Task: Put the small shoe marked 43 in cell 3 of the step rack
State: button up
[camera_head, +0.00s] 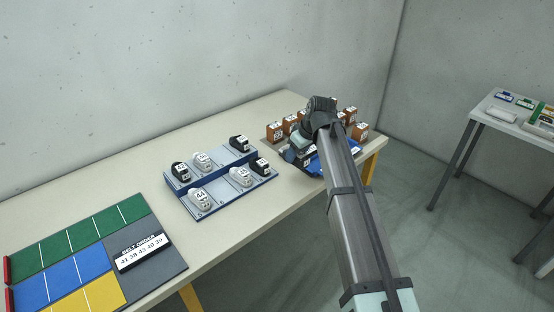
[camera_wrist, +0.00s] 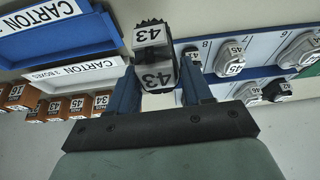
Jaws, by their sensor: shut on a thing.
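My gripper (camera_wrist: 158,72) has its two blue fingers on either side of a small grey-and-dark shoe (camera_wrist: 152,58) marked 43, and is shut on it. In the head view my gripper (camera_head: 296,155) is right of the step rack, by the blue carton trays; my arm hides much of it. The step rack (camera_head: 214,174) is grey with a blue riser and holds several black and white numbered shoes on two levels. The rack (camera_wrist: 258,46) also shows at the right of the wrist view. Cell 3's number cannot be read clearly.
Several brown numbered boxes (camera_head: 275,130) stand at the table's far right. A belt order board (camera_head: 85,255) with green, blue and yellow fields lies at the left. Bare table (camera_head: 120,160) lies behind the rack.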

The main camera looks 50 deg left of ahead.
jog(key=s+a+r+n+g, duration=0.1)
jog(key=s+a+r, duration=0.1)
jog(key=s+a, duration=0.7)
jog(key=s+a+r+n, duration=0.25)
jog(key=s+a, duration=0.55)
jog(key=a, duration=0.4)
jog(key=shift+w+a+m+t, duration=0.6)
jog(key=shift+w+a+m, duration=0.85)
jog(key=shift+a+m, duration=0.45)
jog(key=shift+f, duration=4.4)
jog(key=shift+d+f, duration=0.1)
jog(key=o, duration=1)
jog(key=shift+o, duration=0.2)
jog(key=v, duration=1.2)
